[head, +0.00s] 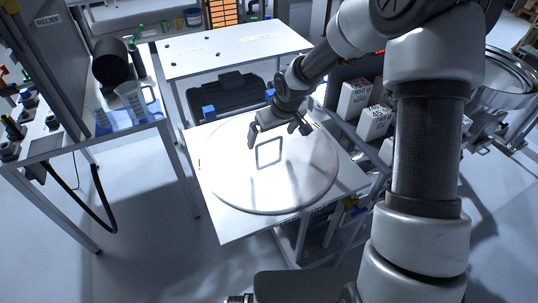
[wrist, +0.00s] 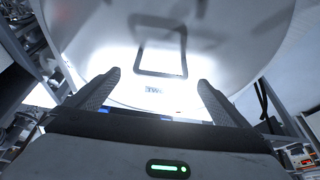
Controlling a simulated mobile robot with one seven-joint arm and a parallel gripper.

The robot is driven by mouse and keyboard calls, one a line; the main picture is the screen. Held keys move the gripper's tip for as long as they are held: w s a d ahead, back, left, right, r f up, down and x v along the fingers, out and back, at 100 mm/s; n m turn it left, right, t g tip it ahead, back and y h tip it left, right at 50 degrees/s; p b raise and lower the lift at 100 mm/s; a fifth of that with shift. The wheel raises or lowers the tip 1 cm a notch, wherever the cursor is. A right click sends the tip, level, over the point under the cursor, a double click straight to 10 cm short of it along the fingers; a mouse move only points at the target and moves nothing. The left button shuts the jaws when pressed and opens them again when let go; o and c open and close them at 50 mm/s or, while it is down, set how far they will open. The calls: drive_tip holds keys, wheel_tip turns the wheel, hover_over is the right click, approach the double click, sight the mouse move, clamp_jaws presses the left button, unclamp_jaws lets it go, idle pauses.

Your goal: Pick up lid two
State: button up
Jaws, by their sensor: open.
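Lid two is a large round pale metal disc (head: 315,180) lying on a white table, with an upright square loop handle (head: 257,156) near its middle. In the wrist view the lid (wrist: 85,35) fills the upper part, with its dark handle frame (wrist: 160,74) and a small label reading "TWO" (wrist: 154,90). My gripper (head: 279,134) is open and empty just above the lid, close behind the handle. In the wrist view the handle lies ahead of and between my two fingertips (wrist: 158,80); I see no contact.
The white table (head: 235,232) extends little beyond the lid. White boxes (head: 355,98) stand on a rack at the right. A bench at the left holds a clear measuring jug (head: 133,103). Another white table (head: 235,50) stands behind, with a black case (head: 240,92) before it.

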sight(270, 140)
drive_tip(key=x, duration=0.5)
drive_tip(key=shift+f+b, duration=0.35)
drive_tip(key=shift+f, duration=0.05)
drive_tip(key=shift+s, duration=0.1)
drive_tip(key=c, duration=1.8)
drive_tip(key=shift+r, duration=0.2)
drive_tip(key=shift+c, duration=0.2)
